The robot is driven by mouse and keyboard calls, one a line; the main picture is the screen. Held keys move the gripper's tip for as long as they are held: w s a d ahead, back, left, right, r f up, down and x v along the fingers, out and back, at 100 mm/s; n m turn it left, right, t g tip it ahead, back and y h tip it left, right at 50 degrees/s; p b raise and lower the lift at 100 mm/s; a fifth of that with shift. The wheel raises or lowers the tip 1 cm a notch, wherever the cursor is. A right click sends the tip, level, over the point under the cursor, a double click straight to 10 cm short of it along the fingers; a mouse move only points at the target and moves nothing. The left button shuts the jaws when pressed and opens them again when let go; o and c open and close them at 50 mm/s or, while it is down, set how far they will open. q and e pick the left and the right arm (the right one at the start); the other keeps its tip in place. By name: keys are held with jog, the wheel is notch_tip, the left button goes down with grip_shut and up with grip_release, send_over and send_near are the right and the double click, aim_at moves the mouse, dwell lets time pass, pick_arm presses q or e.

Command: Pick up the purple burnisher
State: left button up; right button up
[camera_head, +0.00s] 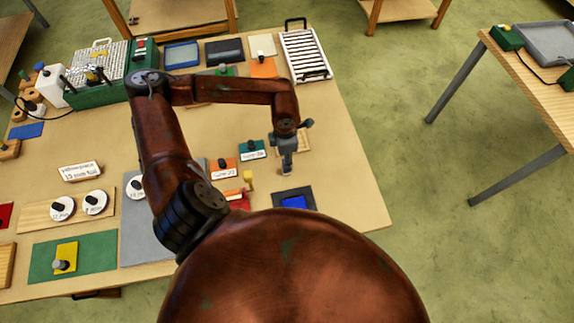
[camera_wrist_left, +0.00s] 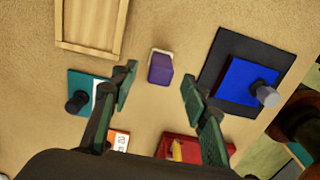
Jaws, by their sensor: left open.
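The purple burnisher (camera_wrist_left: 160,68) shows in the left wrist view as a small purple block with a pale, cream-coloured end, on the tan tabletop. My left gripper (camera_wrist_left: 158,84) is open, with one finger on each side of the burnisher's line and the burnisher between and slightly beyond the fingertips. No contact with it is visible. In the head view my left gripper (camera_head: 287,170) points down over the right part of the table, and I cannot make out the burnisher there. My right gripper is in neither view.
A dark plate with a blue square (camera_wrist_left: 226,56) lies right of the burnisher. A teal block with a black knob (camera_wrist_left: 77,84) lies left, a wooden tray (camera_wrist_left: 90,22) upper left, and a red tray (camera_wrist_left: 172,149) below. The table's right edge (camera_head: 372,185) is near.

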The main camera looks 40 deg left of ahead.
pick_arm(q)
jog(key=shift+f, duration=1.5)
jog(key=shift+d, duration=0.1)
jog(key=shift+c, duration=0.3)
grip_shut()
